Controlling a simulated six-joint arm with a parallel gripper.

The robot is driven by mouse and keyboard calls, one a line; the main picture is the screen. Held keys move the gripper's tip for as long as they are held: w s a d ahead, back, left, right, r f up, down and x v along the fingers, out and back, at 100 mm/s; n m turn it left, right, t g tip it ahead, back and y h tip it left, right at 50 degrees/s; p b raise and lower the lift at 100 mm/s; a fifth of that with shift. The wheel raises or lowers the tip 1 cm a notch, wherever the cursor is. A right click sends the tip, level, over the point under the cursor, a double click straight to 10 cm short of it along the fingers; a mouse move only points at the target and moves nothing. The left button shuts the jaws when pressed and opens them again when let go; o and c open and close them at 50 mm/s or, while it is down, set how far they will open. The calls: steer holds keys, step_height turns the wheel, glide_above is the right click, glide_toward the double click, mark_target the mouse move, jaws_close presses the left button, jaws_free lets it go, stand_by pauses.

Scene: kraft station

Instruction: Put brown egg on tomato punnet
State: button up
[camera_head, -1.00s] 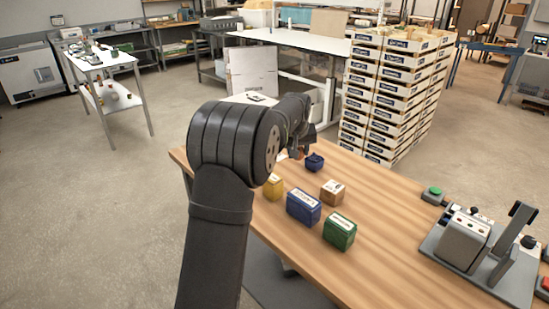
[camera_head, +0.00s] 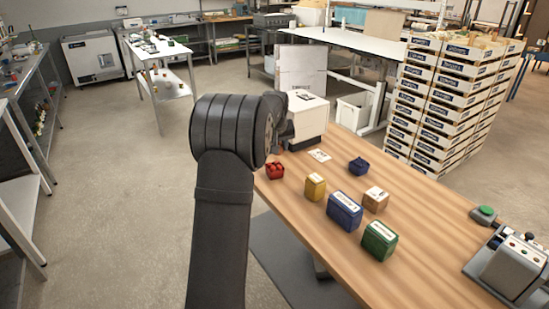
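A small red punnet (camera_head: 275,171), which looks like the tomato punnet, sits near the left edge of the wooden table. I cannot make out a brown egg anywhere in this view. My black arm rises in front of the table's left side. Its far end is hidden behind the large elbow joint, so my gripper and anything in it do not show.
On the wooden table (camera_head: 420,225) stand a yellow box (camera_head: 315,187), a blue box (camera_head: 344,211), a green box (camera_head: 379,241), a brown box (camera_head: 375,200) and a dark blue punnet (camera_head: 359,166). A white card (camera_head: 319,155) lies behind. Stacked crates (camera_head: 445,100) stand beyond.

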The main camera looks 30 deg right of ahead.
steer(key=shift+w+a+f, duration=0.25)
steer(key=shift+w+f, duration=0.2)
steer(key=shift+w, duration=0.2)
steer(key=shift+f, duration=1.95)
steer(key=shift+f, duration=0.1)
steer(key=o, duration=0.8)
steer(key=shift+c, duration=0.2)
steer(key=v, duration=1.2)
